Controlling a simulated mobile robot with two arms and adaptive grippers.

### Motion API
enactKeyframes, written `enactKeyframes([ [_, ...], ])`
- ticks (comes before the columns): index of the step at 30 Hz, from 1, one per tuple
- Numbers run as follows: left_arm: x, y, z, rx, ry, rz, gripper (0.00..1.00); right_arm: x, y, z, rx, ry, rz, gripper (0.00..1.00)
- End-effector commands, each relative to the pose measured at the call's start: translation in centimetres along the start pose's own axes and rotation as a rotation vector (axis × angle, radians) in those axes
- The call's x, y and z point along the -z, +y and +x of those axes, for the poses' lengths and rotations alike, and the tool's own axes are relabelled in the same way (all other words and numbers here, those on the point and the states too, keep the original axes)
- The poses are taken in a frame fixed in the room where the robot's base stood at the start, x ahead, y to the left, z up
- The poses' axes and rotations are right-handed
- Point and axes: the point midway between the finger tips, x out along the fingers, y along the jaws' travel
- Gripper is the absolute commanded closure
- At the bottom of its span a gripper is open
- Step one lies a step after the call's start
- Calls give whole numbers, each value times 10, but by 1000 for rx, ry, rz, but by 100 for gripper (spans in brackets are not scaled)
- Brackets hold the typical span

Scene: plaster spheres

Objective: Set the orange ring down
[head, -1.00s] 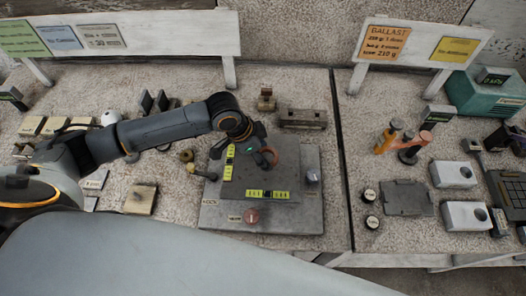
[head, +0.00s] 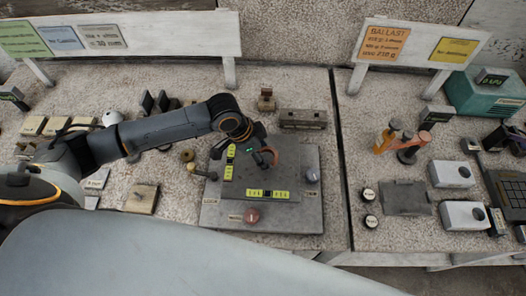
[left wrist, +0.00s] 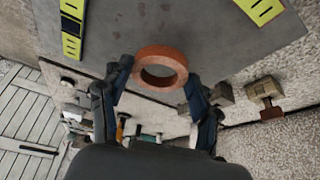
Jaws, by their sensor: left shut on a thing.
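The orange ring (head: 275,157) is held at the tips of my left gripper (head: 262,155) over the grey plate (head: 295,221). In the left wrist view the ring (left wrist: 160,52) shows its open hole, with one finger of the gripper (left wrist: 158,82) on each side. The fingers are shut on the ring. The plate (left wrist: 225,35) lies beyond it in that view. I cannot tell how large the gap under the ring is. My right gripper is not in view.
Posts with orange parts (head: 383,142) stand on the right table.

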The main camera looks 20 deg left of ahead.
Motion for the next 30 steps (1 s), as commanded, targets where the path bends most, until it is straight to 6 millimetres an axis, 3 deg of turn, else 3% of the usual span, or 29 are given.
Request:
enactKeyframes([
  [22,-6,0,13,-1,-1,0,57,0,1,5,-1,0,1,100],
  [23,-5,0,13,0,0,0,34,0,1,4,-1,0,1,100],
  [26,-5,0,12,0,0,0,13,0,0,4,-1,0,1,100],
  [30,-5,0,12,0,0,0,11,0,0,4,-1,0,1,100],
])
